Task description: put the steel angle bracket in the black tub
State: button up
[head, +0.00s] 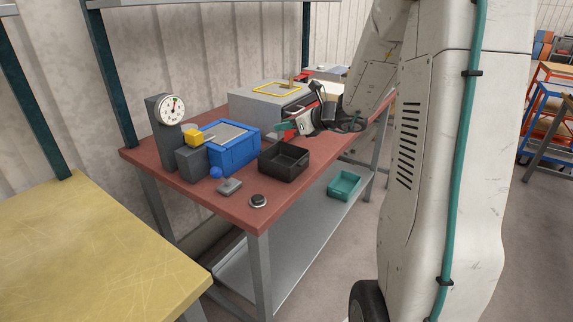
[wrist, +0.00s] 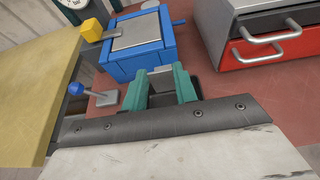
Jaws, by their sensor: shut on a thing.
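My gripper (head: 284,127) has teal fingers and hangs over the bench, above and behind the black tub in the head view. In the wrist view the fingers (wrist: 162,88) are shut on a small grey metal piece, the steel angle bracket (wrist: 161,72). Much of the bracket is hidden by the fingers, and it is too small to make out in the head view. The black tub (head: 284,167) stands open on the red-brown bench, right of the blue box. Its visible inside looks empty. In the wrist view I cannot clearly tell the tub from the dark area by the fingers.
The blue box (head: 232,153) with a grey top stands left of the tub, beside a dial gauge (head: 171,110). A blue-knobbed block (head: 229,187) and a round puck (head: 258,201) lie near the front edge. A red-drawered cabinet (wrist: 268,50) stands behind. A teal bin (head: 344,185) sits on the lower shelf.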

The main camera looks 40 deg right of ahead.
notch_tip(320, 180, down, 10)
jog(key=shift+d+r, duration=0.1)
dwell(0.4)
jog(key=o, duration=1)
